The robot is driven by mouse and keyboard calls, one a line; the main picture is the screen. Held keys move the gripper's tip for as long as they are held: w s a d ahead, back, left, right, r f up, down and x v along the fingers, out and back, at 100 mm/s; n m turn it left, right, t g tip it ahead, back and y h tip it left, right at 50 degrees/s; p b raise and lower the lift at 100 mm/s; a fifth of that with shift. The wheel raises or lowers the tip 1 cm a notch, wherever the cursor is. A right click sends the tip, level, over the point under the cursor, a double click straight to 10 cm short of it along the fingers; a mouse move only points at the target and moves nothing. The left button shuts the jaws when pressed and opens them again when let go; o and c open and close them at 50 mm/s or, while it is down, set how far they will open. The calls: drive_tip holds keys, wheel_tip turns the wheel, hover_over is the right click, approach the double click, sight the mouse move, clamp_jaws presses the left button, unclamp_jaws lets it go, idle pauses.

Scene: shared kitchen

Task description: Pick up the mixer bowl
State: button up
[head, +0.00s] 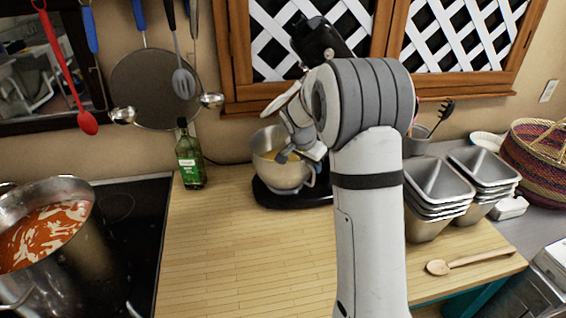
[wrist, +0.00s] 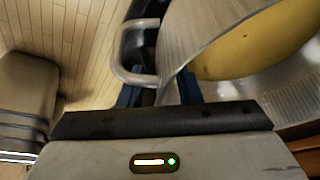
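The mixer bowl (head: 268,172) is shiny metal with yellow contents. It sits on the black mixer base (head: 265,195) on the wooden counter. My gripper (head: 300,158) reaches down to the bowl's right side, and my arm hides part of the bowl and mixer. In the wrist view the bowl (wrist: 175,45) fills the upper right, with its side handle (wrist: 125,45) at upper middle. My gripper (wrist: 162,92) has its dark fingers apart, one by the handle and one over the bowl's rim side. Bowl metal shows between them; contact is unclear.
A green bottle (head: 189,157) stands left of the bowl. A pot of red sauce (head: 45,235) is on the stove at left. Stacked metal pans (head: 437,185) and a wooden spoon (head: 468,262) are at right. The front counter is clear.

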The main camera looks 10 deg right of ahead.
clamp_jaws()
idle(0.6)
